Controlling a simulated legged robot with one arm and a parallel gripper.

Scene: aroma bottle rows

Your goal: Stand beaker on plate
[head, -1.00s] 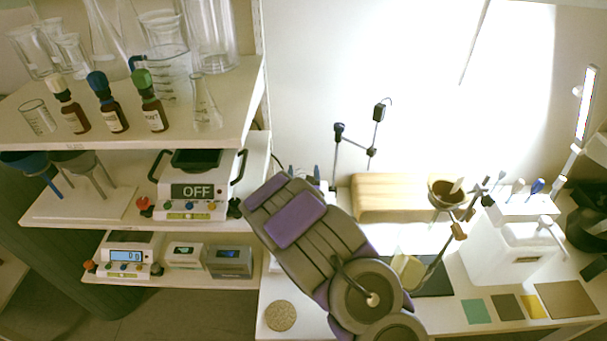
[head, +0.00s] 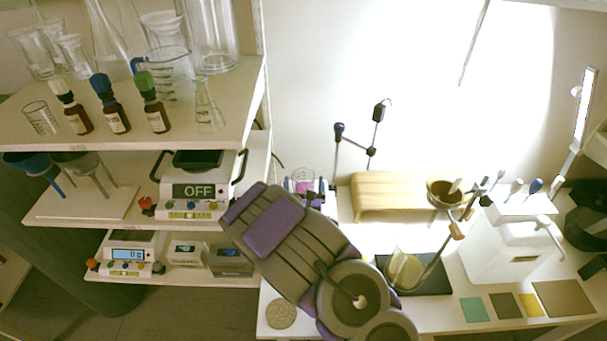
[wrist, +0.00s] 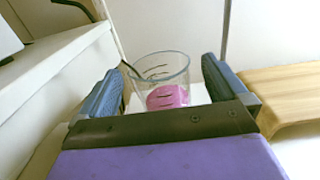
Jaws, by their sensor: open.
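A clear glass beaker with pink contents (wrist: 162,82) stands upright ahead of my gripper in the wrist view. In the head view the beaker (head: 303,178) shows just past my gripper (head: 305,191). My gripper (wrist: 160,88) is open, with one blue-grey finger on each side of the beaker and a visible gap on both sides. I cannot tell how far the fingertips reach along it. A flat dark plate (head: 436,281) lies on the bench to the right, with another beaker of pale yellow contents (head: 404,270) at its left end, partly behind my arm.
A wooden stand (head: 388,195) is right of the pink beaker. Shelves at left hold glassware, dropper bottles (head: 113,105) and an instrument reading OFF (head: 193,192). A round cork-like disc (head: 281,314) lies at the bench front.

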